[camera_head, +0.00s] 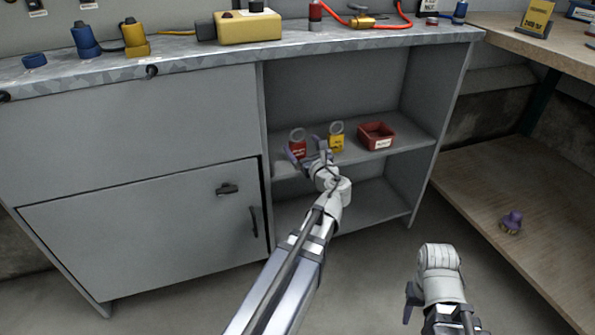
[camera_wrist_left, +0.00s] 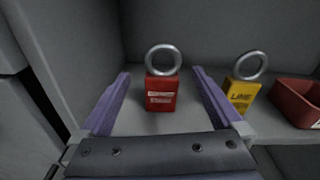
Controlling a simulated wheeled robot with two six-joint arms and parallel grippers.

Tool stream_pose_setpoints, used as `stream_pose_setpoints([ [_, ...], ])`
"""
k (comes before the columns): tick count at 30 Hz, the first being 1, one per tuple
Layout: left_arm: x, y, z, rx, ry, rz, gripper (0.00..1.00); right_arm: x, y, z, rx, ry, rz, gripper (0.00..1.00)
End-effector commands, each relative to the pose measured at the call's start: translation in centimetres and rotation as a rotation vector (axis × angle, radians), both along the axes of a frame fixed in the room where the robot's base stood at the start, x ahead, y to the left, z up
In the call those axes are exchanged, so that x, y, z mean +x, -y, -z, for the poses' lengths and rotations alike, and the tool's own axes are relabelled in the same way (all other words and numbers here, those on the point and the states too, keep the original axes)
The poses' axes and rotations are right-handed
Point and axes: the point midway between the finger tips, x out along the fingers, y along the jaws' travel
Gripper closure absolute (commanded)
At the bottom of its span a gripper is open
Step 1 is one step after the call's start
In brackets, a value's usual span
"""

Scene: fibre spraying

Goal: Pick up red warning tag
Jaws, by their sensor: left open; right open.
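The red warning tag (camera_head: 297,148), with a metal ring on top, stands upright on the upper shelf of the grey cabinet. In the left wrist view the red tag (camera_wrist_left: 161,92) is centred between the two purple fingers, with space on both sides. My left gripper (camera_head: 308,150) is open at the shelf, and its fingers partly cover the tag in the head view. My right gripper (camera_head: 410,303) shows at the lower right, away from the shelf, open and empty as far as I can see.
A yellow tag (camera_head: 336,138) with a ring stands just right of the red one, close to my left gripper's right finger. A red bin (camera_head: 376,136) sits further right on the shelf. The cabinet's side wall (camera_wrist_left: 60,60) is close on the left.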

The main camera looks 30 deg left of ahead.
Motion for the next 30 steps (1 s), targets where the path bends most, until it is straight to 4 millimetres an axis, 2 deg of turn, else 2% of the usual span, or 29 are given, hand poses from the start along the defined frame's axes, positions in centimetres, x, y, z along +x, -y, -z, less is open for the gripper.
stream_pose_setpoints([
  [1, 0.2, -0.3, 1.6, 0.033, -0.016, 0.006, 0.00, 0.0, 0.0, 1.9, 0.000, 0.000, 0.000, 0.50],
  [6, 0.5, -0.8, 2.2, 0.110, -0.058, 0.021, 0.00, 0.0, 0.0, 3.3, 0.000, 0.001, 0.000, 0.50],
  [15, 0.8, -1.0, 2.2, 0.135, -0.072, 0.025, 0.00, 0.0, 0.0, 3.4, 0.000, 0.001, 0.000, 0.50],
  [22, 2.3, -2.7, 2.2, 0.133, -0.070, 0.023, 0.00, 0.0, 0.0, 3.4, 0.000, 0.001, 0.000, 0.50],
  [30, 3.0, -3.3, 2.1, 0.132, -0.070, 0.025, 0.00, 0.0, 0.0, 3.4, 0.000, 0.001, 0.000, 0.50],
])
